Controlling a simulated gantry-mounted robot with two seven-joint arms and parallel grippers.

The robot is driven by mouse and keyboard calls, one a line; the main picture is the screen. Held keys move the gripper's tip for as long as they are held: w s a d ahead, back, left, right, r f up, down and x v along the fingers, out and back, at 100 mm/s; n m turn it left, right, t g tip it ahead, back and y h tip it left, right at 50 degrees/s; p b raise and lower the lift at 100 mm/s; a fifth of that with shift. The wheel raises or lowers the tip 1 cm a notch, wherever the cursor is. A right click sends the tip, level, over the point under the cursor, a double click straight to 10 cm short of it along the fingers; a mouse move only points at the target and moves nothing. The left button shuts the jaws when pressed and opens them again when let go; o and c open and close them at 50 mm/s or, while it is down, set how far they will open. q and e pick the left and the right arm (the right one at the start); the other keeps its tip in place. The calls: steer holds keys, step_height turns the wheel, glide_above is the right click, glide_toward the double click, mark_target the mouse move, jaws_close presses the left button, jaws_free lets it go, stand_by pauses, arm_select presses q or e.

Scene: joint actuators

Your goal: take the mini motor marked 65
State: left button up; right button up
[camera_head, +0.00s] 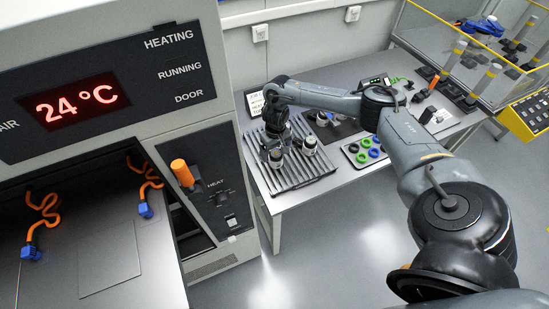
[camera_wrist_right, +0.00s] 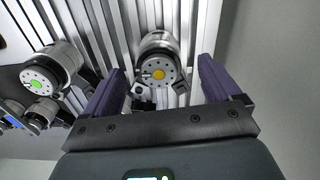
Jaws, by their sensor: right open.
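Small silver mini motors stand on a ribbed grey rack on the table. In the right wrist view, one motor with a yellow-orange centre (camera_wrist_right: 158,73) lies between the purple fingers of my right gripper (camera_wrist_right: 162,84), with a gap on both sides. A motor with a green centre (camera_wrist_right: 42,82) stands to the left, outside the fingers. In the head view my right gripper (camera_head: 272,146) is over the rack's left part, and a motor (camera_head: 309,147) stands to its right. My right gripper is open and empty. No number 65 is readable. My left gripper is out of view.
The ribbed rack (camera_head: 297,180) sits near the table's front left corner. A tray of green and blue rings (camera_head: 365,153) lies to its right. A dark mat with more parts (camera_head: 327,127) is behind. The oven-like cabinet (camera_head: 205,185) stands close on the left.

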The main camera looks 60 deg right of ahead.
steer(key=shift+f+b, duration=0.3)
steer(key=shift+f, duration=2)
steer(key=shift+c, duration=0.3)
steer(key=shift+r, duration=0.1)
steer(key=c, duration=1.5)
